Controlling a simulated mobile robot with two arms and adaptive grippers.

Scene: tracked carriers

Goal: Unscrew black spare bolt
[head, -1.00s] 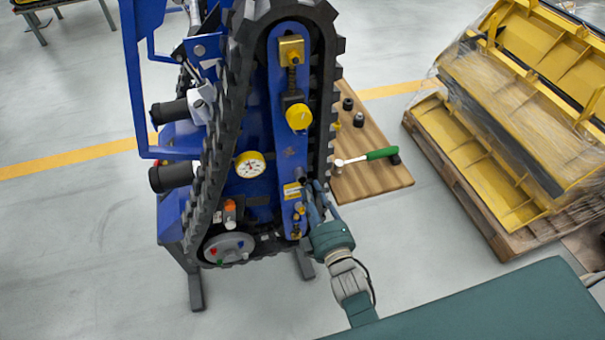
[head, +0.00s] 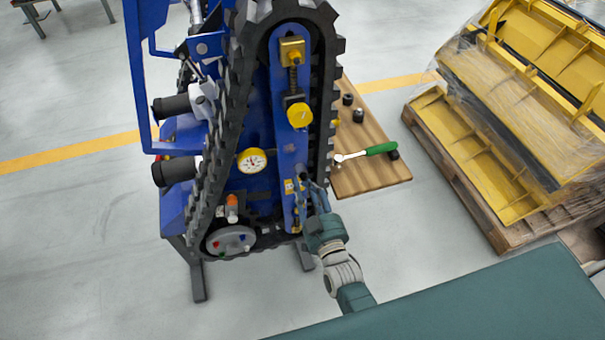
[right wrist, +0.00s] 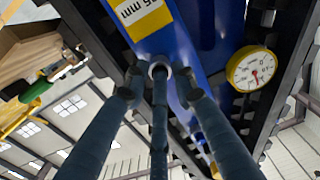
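My right gripper (head: 309,184) reaches up from the lower right to the lower blue panel of the tracked carrier (head: 266,140). Its fingers are spread, with a gap between the tips. In the right wrist view, the fingertips (right wrist: 158,84) are around a small round grey-rimmed end (right wrist: 158,66) on the blue panel, just below a yellow label reading "mm". This may be the black spare bolt; its colour and body are mostly hidden by the fingers. I cannot tell whether any finger touches it. My left gripper is not in view.
A pressure gauge (head: 252,160) sits left of the gripper, inside the black track (head: 213,150). A wooden board (head: 370,180) holds a green-handled ratchet (head: 367,152) and black sockets (head: 358,115). A pallet with yellow parts (head: 520,110) stands at right.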

